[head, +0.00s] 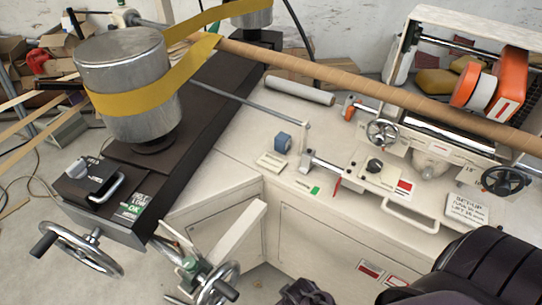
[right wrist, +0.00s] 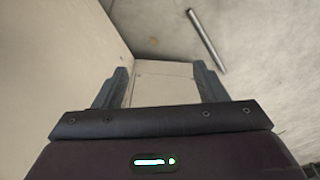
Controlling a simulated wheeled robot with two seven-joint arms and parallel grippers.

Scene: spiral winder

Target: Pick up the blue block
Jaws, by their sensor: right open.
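The blue block (head: 283,142) is a small cube-like piece with a paler round mark on its side. In the head view it sits on the cream machine top (head: 235,148), left of the middle fittings. My right gripper (right wrist: 163,88) is open in the right wrist view, with its two fingers apart and nothing between them. The blue block does not show in that view. In the head view my right arm is at the bottom right, well below and apart from the block. My left gripper is not in view.
A metal drum (head: 125,75) with a yellow band stands left of the block. A long brown tube (head: 330,75) crosses behind it. A bent grey rod (head: 240,97) ends close by. A small label plate (head: 271,162) lies just in front. Handwheels (head: 90,250) stick out at front left.

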